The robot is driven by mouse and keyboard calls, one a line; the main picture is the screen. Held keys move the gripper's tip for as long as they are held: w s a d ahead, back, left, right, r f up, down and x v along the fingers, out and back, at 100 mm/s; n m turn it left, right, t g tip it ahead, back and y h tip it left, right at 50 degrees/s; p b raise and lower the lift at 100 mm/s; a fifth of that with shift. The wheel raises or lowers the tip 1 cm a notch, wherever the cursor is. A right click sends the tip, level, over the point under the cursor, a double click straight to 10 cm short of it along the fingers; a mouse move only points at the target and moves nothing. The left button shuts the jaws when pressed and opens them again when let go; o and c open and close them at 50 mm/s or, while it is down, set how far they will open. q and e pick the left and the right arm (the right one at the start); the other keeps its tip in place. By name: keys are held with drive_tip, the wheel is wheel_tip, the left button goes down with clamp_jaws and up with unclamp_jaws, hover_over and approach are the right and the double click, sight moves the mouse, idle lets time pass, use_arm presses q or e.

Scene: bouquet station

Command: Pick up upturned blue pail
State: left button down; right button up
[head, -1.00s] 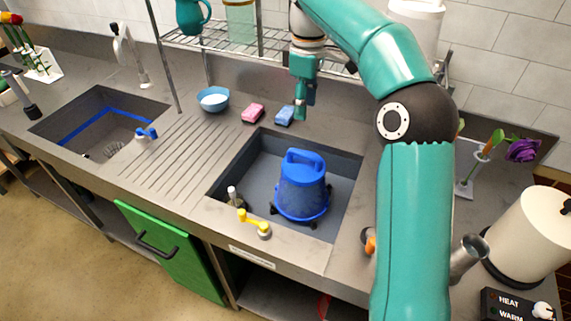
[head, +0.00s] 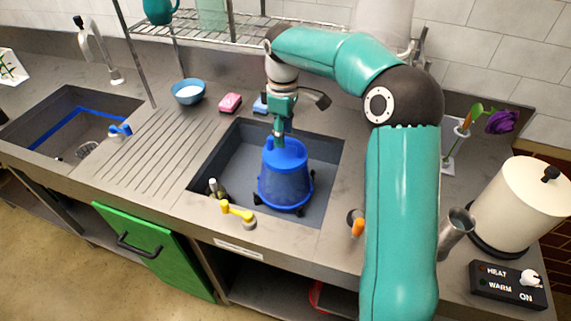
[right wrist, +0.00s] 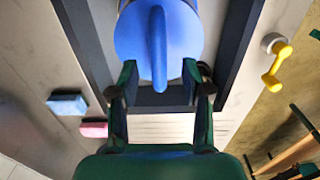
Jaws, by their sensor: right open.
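The upturned blue pail (head: 284,180) stands in the right sink basin (head: 229,160), its narrow end up and its wide rim down. My right gripper (head: 279,136) is just above the pail's top, pointing down, and hides part of the handle. In the right wrist view the open fingers (right wrist: 160,74) are on either side of the near end of the blue handle (right wrist: 158,45), which runs lengthwise between them over the pail's round base (right wrist: 131,38). I cannot tell whether they touch it. My left gripper is not in view.
A yellow tap lever (head: 238,212) sits at the basin's front edge. A pink sponge (head: 230,103), a blue sponge (head: 260,105) and a blue bowl (head: 188,92) lie behind. A wire shelf (head: 215,32) hangs above. A white urn (head: 522,205) stands at the right.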

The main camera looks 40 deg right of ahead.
sight(285, 165)
drive_tip(key=shift+d+f, duration=0.1)
drive_tip(key=shift+f, duration=1.75)
clamp_jaws()
